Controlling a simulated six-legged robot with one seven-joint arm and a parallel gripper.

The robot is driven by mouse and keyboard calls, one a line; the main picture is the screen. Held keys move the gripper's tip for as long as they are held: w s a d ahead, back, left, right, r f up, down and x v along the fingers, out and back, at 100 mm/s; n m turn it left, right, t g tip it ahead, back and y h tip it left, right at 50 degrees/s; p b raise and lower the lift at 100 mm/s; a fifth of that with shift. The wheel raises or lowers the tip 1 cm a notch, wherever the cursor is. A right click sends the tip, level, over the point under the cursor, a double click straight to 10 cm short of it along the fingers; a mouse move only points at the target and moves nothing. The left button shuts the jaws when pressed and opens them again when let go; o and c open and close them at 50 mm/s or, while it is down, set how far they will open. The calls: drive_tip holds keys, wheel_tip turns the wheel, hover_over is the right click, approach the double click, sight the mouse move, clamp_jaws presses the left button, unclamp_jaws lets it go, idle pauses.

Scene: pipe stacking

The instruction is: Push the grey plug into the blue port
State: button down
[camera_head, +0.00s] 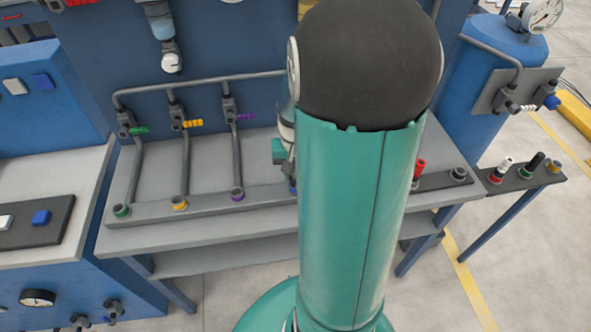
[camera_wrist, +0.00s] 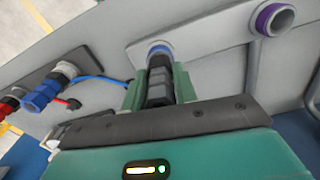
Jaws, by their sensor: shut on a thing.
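In the wrist view, my gripper (camera_wrist: 158,92) is shut on the dark grey plug (camera_wrist: 158,74), its green fingers on either side of it. The blue port (camera_wrist: 158,48) is a blue ring on the pale rail just beyond the plug's far end. The plug is lined up with the port and its end is at or very near the ring; I cannot tell how far in it is. In the head view, my gripper (camera_head: 284,152) is mostly behind my green arm, and only a sliver of the blue port (camera_head: 293,186) shows.
The purple port (camera_wrist: 272,19) is beside the blue one. A blue connector (camera_wrist: 42,92) with a cable and a red connector (camera_wrist: 10,104) are at left in the wrist view. In the head view, green (camera_head: 121,210) and yellow (camera_head: 180,203) ports line the bench's front.

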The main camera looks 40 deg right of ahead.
drive_tip(key=shift+f, duration=0.8)
drive_tip(key=c, duration=1)
unclamp_jaws()
drive_tip(key=shift+r, duration=0.1)
wheel_tip(320, 180, up, 14)
drive_tip(key=shift+f, duration=0.15)
drive_tip(key=s+a+r+n+t, duration=0.1)
drive_tip(key=a+r+n+t, duration=0.1)
drive_tip(key=a, duration=0.5)
drive_tip(key=s+a+r+n+t, duration=0.1)
drive_tip(key=s+a+r+n, duration=0.1)
drive_tip(key=a, duration=0.6)
drive_tip(key=s+a+r+n+t, duration=0.1)
drive_tip(key=a+r+n+t, duration=0.1)
drive_tip(key=a, duration=0.5)
drive_tip(key=shift+s+a+r+n+t, duration=0.2)
drive_tip(key=shift+r+n, duration=0.25)
drive_tip(key=shift+n, duration=0.15)
drive_tip(key=shift+s+a+r+n+t, duration=0.1)
drive_tip(key=shift+a+r+n, duration=0.1)
drive_tip(key=shift+r+n, duration=0.3)
